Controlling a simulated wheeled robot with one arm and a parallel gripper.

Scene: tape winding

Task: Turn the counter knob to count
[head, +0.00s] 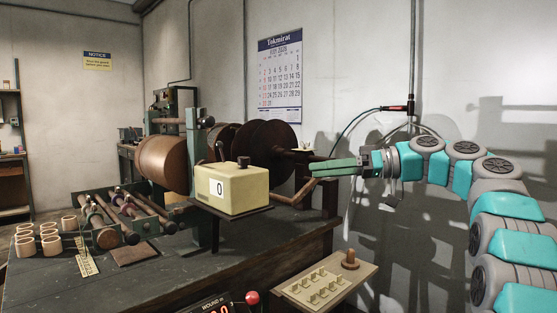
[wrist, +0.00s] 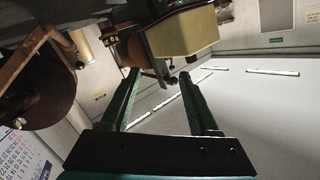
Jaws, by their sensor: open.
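The counter is a cream box (head: 232,190) on a dark bracket at the front of the winding machine. Its white front label reads 0. A dark knob (head: 243,162) stands on its top. My gripper (head: 313,168) is to the right of the box, at about knob height in the picture, with its green fingers pointing left. It is apart from the knob and empty. In the wrist view, the open fingers (wrist: 157,74) point toward the cream box (wrist: 183,34). I cannot clearly make out the knob there.
Dark reels (head: 268,145) and a brown crank arm (head: 316,188) are close behind and below my gripper. A brown drum (head: 164,163) is left of the counter. A peg board (head: 326,281) stands at the front right. The air between gripper and knob looks clear.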

